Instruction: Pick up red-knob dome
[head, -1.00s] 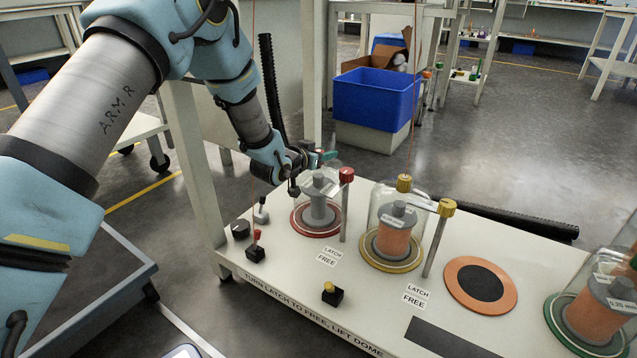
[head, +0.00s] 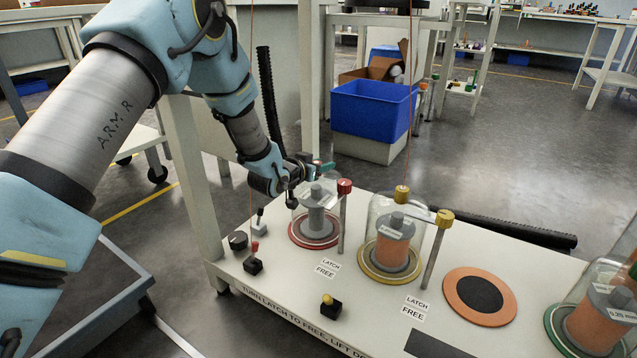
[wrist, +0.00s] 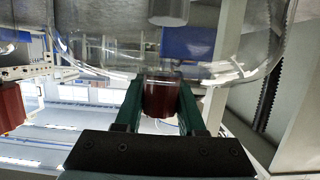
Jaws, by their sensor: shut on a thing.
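My gripper (head: 322,168) is at the top of the red-ringed station at the back left of the white bench. In the wrist view my green fingers (wrist: 160,100) are shut on the red knob (wrist: 161,94) of the clear dome (wrist: 105,58). The dome's glass spans the upper part of that view, with a grey cylinder top (wrist: 169,10) behind it. In the head view the grey cylinder (head: 316,213) stands inside the red ring (head: 303,239). The glass there is faint, and I cannot tell whether its rim is off the ring.
A red-capped latch post (head: 344,187) stands close right of the red station. Farther right are a yellow-knobbed dome (head: 373,220), its yellow-capped post (head: 445,216), an orange disc (head: 453,300) and a green-ringed dome station (head: 561,338). Small switches (head: 253,264) sit at front left.

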